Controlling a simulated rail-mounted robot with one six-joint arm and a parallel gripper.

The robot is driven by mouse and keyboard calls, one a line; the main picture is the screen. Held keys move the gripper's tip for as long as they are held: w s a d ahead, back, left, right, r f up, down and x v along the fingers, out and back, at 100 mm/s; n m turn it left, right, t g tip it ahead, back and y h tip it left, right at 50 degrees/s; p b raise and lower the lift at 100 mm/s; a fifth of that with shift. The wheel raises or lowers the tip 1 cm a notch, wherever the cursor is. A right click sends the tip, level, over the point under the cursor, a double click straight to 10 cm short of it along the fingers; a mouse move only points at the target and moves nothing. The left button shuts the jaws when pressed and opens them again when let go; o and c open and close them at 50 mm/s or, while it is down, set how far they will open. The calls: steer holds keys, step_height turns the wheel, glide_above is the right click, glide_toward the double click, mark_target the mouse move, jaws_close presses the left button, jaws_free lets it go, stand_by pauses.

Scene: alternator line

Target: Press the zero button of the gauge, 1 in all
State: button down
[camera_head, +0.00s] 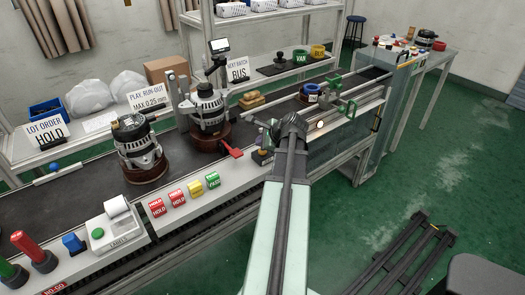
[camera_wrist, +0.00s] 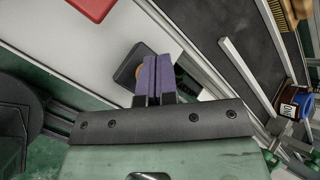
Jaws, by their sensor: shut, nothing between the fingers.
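A small gauge display (camera_head: 219,45) stands on a dark post above the alternator in the fixture (camera_head: 208,110). Its zero button cannot be made out. My gripper's purple fingers (camera_wrist: 155,78) are shut and empty in the wrist view. They are over or beside a small dark block with an orange round part (camera_wrist: 128,74) on the pale ledge. I cannot tell whether they touch it. The block also shows beside my wrist in the head view (camera_head: 261,158). My fingertips are not clear in the head view.
A red handle (camera_head: 231,151) juts from the fixture, left of my wrist. Another alternator (camera_head: 139,150) stands on the dark belt. HOLD and PASS blocks (camera_head: 177,198) and a label printer (camera_head: 112,228) line the front ledge. A clamp frame (camera_head: 335,98) stands to the right.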

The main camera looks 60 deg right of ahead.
steer(key=shift+f, duration=0.15)
stand_by(0.8)
steer(key=shift+f+b, duration=0.35)
steer(key=shift+b, duration=0.1)
steer(key=shift+f+b, duration=0.5)
steer(key=shift+b, duration=0.05)
stand_by(0.4)
stand_by(0.3)
steer(key=shift+r+p, duration=1)
steer(key=shift+p, duration=0.05)
step_height(320, 180, up, 5)
steer(key=p, duration=0.5)
